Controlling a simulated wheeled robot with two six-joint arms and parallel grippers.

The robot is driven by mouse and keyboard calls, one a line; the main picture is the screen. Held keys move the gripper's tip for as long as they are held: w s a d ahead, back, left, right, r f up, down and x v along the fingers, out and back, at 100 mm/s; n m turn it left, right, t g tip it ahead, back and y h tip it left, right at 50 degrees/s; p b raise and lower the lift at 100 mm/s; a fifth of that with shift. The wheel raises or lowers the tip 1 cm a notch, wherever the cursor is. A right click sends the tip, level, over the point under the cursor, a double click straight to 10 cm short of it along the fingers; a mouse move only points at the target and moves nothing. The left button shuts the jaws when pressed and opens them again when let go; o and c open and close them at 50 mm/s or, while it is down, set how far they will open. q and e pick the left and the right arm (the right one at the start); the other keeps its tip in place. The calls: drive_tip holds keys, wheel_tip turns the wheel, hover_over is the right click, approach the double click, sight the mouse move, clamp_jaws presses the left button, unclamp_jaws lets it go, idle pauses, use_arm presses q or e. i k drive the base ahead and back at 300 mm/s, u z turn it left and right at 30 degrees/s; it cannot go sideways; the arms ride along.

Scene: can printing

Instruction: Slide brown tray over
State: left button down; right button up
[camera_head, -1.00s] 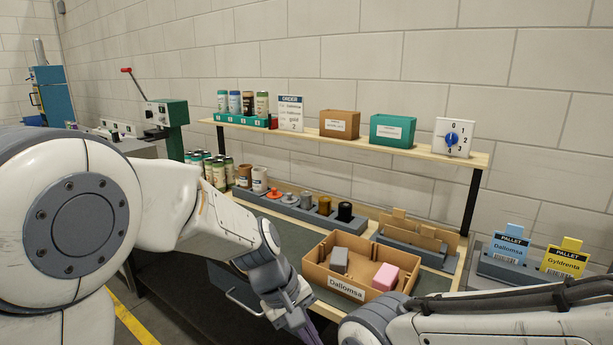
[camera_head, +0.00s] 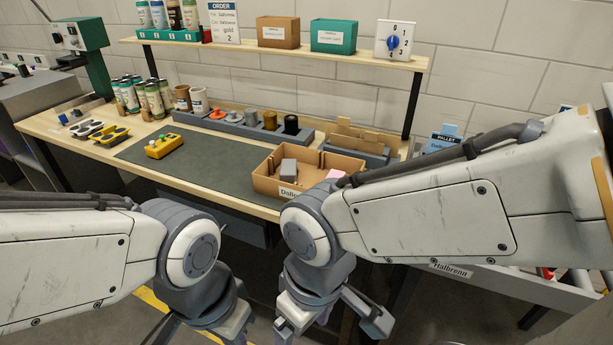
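The brown tray (camera_head: 262,186) labelled Dallomsa sits at the right end of the dark work mat, near the bench's front edge. A grey block (camera_head: 288,170) and a pink block (camera_head: 335,174) are in it. My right arm hides its front right part. My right gripper (camera_head: 332,322) points down in front of the bench, below and apart from the tray. Its jaws are spread with nothing seen between them. My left gripper (camera_head: 205,338) hangs to its left, also in front of the bench; its fingertips are cut off by the bottom edge.
The mat (camera_head: 215,170) left of the tray is mostly clear, with a yellow device (camera_head: 164,147) on its far left. A grey holder row (camera_head: 240,127) with stamps and spools runs behind. A grey rack (camera_head: 365,150) with brown boards stands behind the tray.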

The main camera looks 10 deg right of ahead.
sight(313, 165)
drive_tip(key=z, duration=0.05)
drive_tip(key=k, duration=0.6)
drive_tip(key=z, duration=0.4)
drive_tip(key=i, duration=1.15)
drive_tip(key=u, duration=0.45)
